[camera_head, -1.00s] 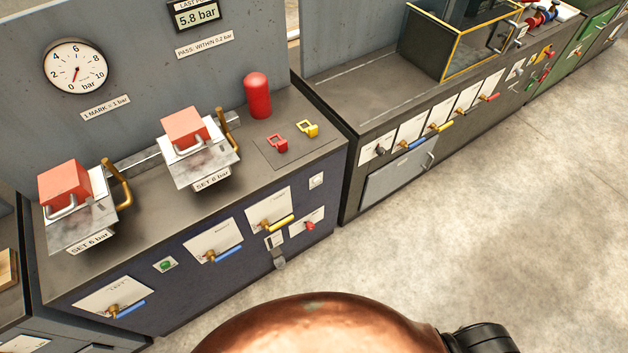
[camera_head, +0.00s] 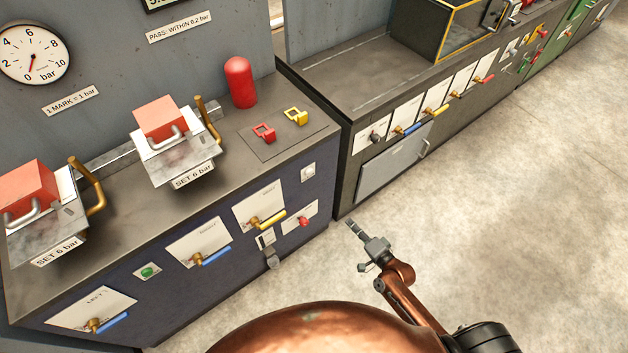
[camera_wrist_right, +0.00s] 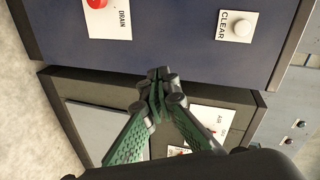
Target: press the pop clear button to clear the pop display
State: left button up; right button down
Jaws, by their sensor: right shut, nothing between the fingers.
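The clear button is a white round button on a small white plate (camera_head: 308,172) at the upper right of the blue bench front. In the right wrist view the button (camera_wrist_right: 242,28) shows beside the word CLEAR. The pop display (camera_head: 168,3) is cut off by the top edge of the head view, so its reading is hidden. My right gripper (camera_head: 353,228) is shut and empty, over the floor in the picture, below and right of the button and apart from it. Its shut fingertips (camera_wrist_right: 158,76) show in the right wrist view. My left gripper is out of view.
A red drain knob (camera_head: 304,221) sits below the button, near a yellow-handled valve (camera_head: 268,222). A second, dark bench (camera_head: 352,150) stands to the right, past a narrow gap. The floor (camera_head: 500,200) at right is clear.

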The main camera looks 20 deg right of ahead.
aim_at(310, 173)
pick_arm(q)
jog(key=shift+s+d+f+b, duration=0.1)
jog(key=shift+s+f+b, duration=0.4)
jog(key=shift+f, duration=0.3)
pick_arm(e)
jog(key=w+a+r+m+t+y, duration=0.1)
jog(key=a+r, duration=0.1)
jog(key=r, duration=0.4)
jog(key=w+a+r+m+t+y, duration=0.1)
jog(key=a+r, duration=0.1)
jog(key=r, duration=0.4)
jog(key=shift+w+a+r, duration=0.15)
jog(key=shift+w+a, duration=0.1)
jog(key=shift+w, duration=0.1)
jog(key=b+x, duration=0.1)
jog(key=x, duration=1.2)
jog(key=shift+w+a+r+b, duration=0.1)
jog(key=shift+w+a+b, duration=0.05)
jog(key=shift+w+b, duration=0.15)
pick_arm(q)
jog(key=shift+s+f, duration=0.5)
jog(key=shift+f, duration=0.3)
pick_arm(e)
jog(key=shift+w, duration=0.15)
